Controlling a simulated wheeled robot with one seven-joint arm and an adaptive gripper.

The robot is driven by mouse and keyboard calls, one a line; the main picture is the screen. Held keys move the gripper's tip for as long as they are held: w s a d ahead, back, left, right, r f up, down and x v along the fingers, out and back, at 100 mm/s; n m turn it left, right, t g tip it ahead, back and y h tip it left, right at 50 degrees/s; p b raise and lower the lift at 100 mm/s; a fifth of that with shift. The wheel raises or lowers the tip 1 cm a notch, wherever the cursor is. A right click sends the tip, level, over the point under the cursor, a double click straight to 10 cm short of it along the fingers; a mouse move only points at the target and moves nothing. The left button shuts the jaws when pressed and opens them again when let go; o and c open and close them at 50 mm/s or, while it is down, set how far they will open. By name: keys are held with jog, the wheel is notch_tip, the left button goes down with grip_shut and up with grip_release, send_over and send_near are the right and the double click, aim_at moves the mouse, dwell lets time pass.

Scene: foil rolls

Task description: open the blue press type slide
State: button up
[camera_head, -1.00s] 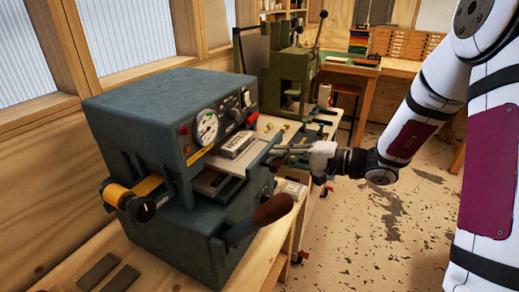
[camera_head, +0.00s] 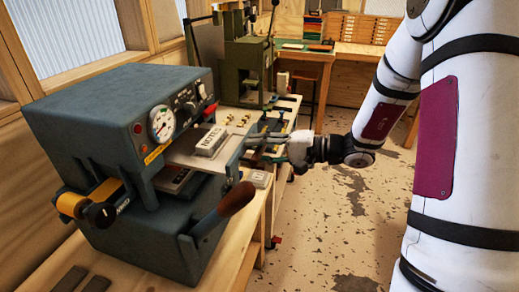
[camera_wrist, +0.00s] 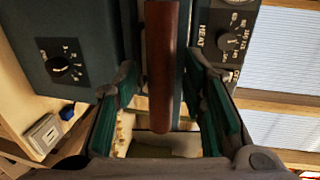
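The blue press (camera_head: 90,120) stands on the bench at left. Its type slide (camera_head: 190,152) sticks out of the front toward the right, carrying a grey type block (camera_head: 212,141). A bluish upright bar (camera_head: 235,158) closes the slide's outer end. My gripper (camera_head: 262,140) is at this outer end. In the wrist view, a brown wooden grip (camera_wrist: 161,70) stands between the green-padded fingers of my gripper (camera_wrist: 160,85). A gap shows on both sides of the grip, so the fingers look apart around it. Contact is hidden in the head view.
A lever with a brown knob (camera_head: 236,198) juts from the press below the slide. A green press (camera_head: 248,65) stands behind. The floor (camera_head: 330,215) to the right is clear.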

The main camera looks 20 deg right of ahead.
jog(key=v, duration=1.2)
dwell(0.4)
jog(key=s+a+r+n+g+h, duration=0.4)
jog(key=s+a+g, duration=0.3)
jog(key=s+a, duration=0.4)
jog(key=s+d+r+n+t+h, duration=0.1)
jog(key=s+r+h, duration=0.1)
jog(key=s+h, duration=0.2)
jog(key=s+d+r+n+t+h, duration=0.1)
jog(key=s+d+r+t+h, duration=0.1)
jog(key=s+h, duration=0.3)
jog(key=shift+s+d+r+n+t, duration=0.3)
jog(key=shift+s+r+n, duration=0.1)
jog(key=shift+r, duration=0.1)
